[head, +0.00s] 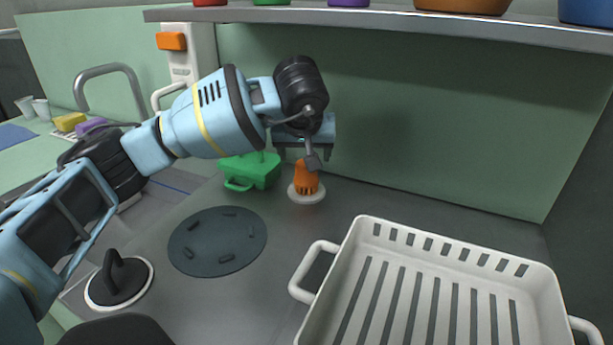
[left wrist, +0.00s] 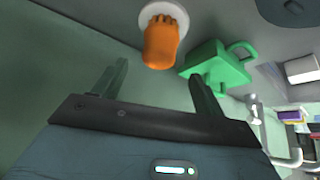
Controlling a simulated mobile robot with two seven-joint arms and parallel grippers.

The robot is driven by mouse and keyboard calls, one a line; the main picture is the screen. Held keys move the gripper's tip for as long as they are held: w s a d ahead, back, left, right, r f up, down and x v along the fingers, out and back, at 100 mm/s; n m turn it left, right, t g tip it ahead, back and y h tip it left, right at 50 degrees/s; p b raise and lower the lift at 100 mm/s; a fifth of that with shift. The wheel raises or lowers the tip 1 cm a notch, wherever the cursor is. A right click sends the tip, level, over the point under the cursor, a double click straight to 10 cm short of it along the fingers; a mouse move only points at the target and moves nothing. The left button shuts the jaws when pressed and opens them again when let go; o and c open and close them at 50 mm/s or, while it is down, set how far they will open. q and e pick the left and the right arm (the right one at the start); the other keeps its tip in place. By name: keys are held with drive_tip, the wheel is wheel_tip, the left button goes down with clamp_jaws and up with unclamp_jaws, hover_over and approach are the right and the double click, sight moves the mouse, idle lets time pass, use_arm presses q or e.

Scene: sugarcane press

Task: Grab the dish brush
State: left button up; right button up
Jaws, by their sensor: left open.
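The dish brush appears to be the orange piece (head: 307,179) on a round white base, standing upright on the grey counter near the back wall. It also shows at the top of the left wrist view (left wrist: 162,42), with its white base at the upper edge. My left gripper (head: 311,153) is at the brush's top end, partly hiding it in the head view. In the left wrist view its two fingers (left wrist: 156,72) are open, and the brush's orange end points toward the space between them. Contact cannot be made out. My right gripper is not in view.
A green box with a handle (head: 248,171) stands close left of the brush. A dark round mat (head: 217,241) and a black-handled round lid (head: 119,281) lie nearer. A white slotted basket (head: 361,240) fills the front right. A shelf (head: 390,18) overhangs the back.

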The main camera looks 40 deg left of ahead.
use_arm(q)
drive_tip(key=shift+b+x, duration=0.45)
drive_tip(key=shift+x, duration=3.05)
drive_tip(key=shift+r, duration=0.1)
drive_tip(key=shift+c, duration=0.2)
drive_tip(key=c, duration=1)
drive_tip(key=shift+r, duration=0.1)
drive_tip(key=shift+w+r, duration=0.1)
drive_tip(key=shift+r, duration=0.45)
drive_tip(key=shift+c, duration=0.2)
wheel_tip(320, 180, up, 2)
drive_tip(key=shift+r+p, duration=0.2)
drive_tip(key=shift+p, duration=0.1)
drive_tip(key=s+r, duration=0.1)
drive_tip(key=s, duration=1.5)
drive_tip(key=shift+d, duration=0.3)
